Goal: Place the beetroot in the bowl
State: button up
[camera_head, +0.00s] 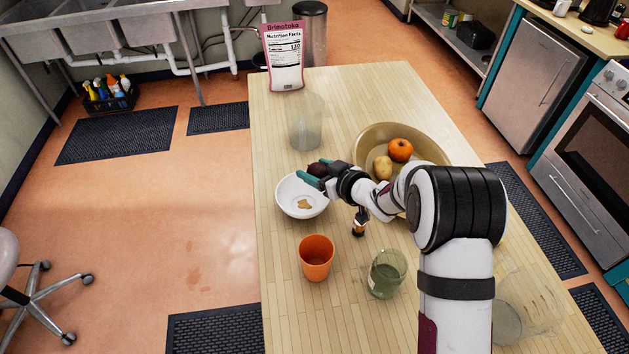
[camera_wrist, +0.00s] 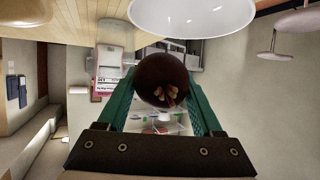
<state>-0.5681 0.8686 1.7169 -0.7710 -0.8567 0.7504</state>
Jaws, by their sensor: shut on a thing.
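The beetroot (camera_head: 317,169) is dark and round. My gripper (camera_head: 312,177) is shut on it, with green fingers on both sides; the wrist view shows the beetroot (camera_wrist: 161,80) between the fingertips. The white bowl (camera_head: 292,208) stands on the table with something small and tan inside. In the head view, the gripper and beetroot are over or near the bowl's upper right rim; the exact height is unclear. The bowl's rim (camera_wrist: 225,22) shows at the top of the wrist view, apart from the beetroot in the picture.
A large tan basin (camera_head: 366,150) with a potato (camera_head: 383,168) and an orange fruit (camera_head: 400,150) stands right of the gripper. A clear glass (camera_head: 305,130), orange cup (camera_head: 316,258), green glass (camera_head: 386,274), small bottle (camera_head: 359,222) and clear pitcher (camera_head: 530,305) stand around. A package (camera_head: 284,60) stands behind.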

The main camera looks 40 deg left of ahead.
notch_tip(320, 180, down, 4)
jog(key=shift+a+f, duration=0.1)
jog(key=shift+a, duration=0.05)
jog(key=shift+f, duration=0.15)
jog(key=shift+f, duration=0.45)
jog(key=o, duration=1.4)
